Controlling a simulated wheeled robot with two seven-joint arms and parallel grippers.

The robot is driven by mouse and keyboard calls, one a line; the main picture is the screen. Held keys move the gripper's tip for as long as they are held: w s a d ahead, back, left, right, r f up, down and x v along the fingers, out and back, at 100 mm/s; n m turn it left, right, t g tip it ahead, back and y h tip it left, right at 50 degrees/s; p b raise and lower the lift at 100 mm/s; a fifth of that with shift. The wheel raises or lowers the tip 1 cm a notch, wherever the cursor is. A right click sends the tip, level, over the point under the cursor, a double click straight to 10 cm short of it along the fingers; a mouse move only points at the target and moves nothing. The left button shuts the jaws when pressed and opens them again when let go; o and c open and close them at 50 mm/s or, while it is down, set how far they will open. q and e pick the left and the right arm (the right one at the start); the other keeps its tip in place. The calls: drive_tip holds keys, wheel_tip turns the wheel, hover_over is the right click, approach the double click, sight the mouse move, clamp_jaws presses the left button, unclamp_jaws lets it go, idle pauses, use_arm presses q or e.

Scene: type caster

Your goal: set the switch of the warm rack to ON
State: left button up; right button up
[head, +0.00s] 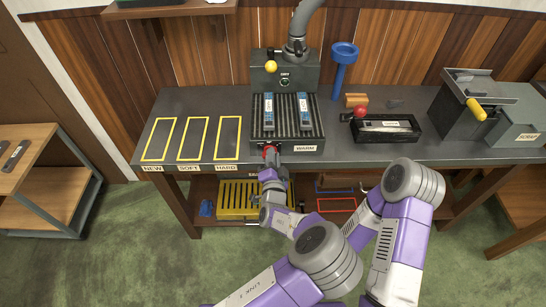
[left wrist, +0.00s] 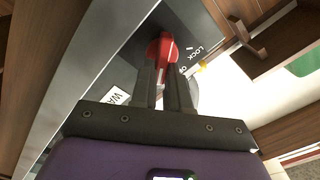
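The warm rack (head: 312,131) is a dark ribbed heater on the bench, labelled WARM, with two blue-and-grey cartridges lying on top. Its switch is a red knob (head: 269,151) at the left of its front face. My left gripper (head: 270,163) is at the switch from the front. In the left wrist view its two dark fingers (left wrist: 161,72) are close together on the switch's handle. My right gripper is not in view.
Three yellow-outlined spaces (head: 193,139), labelled NEW, SOFT and HARD, are empty at left. A black tray (head: 385,130) and a grey machine with a yellow handle (head: 477,109) stand at right. A yellow crate (head: 238,199) sits on the shelf below.

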use_arm(q)
drive_tip(key=o, duration=0.4)
drive_tip(key=s+p, duration=0.1)
drive_tip(key=s, duration=0.6)
drive_tip(key=shift+s, duration=0.35)
drive_tip(key=s+a+f+n+g+y+p, duration=0.1)
drive_tip(key=s+a+f+n+g, duration=0.35)
drive_tip(key=f, duration=0.45)
drive_tip(key=s+a+f+n+g+y+p, duration=0.1)
drive_tip(key=s+a+f+n+g, duration=0.15)
drive_tip(key=a+f+g, duration=0.45)
drive_tip(key=s+f+n+g+h+p, duration=0.2)
drive_tip(key=s+n+g+h, duration=0.4)
drive_tip(key=s, duration=0.9)
drive_tip(key=shift+s+d+f+n, duration=0.2)
drive_tip(key=shift+d+f+n, duration=0.15)
drive_tip(key=shift+n, duration=0.15)
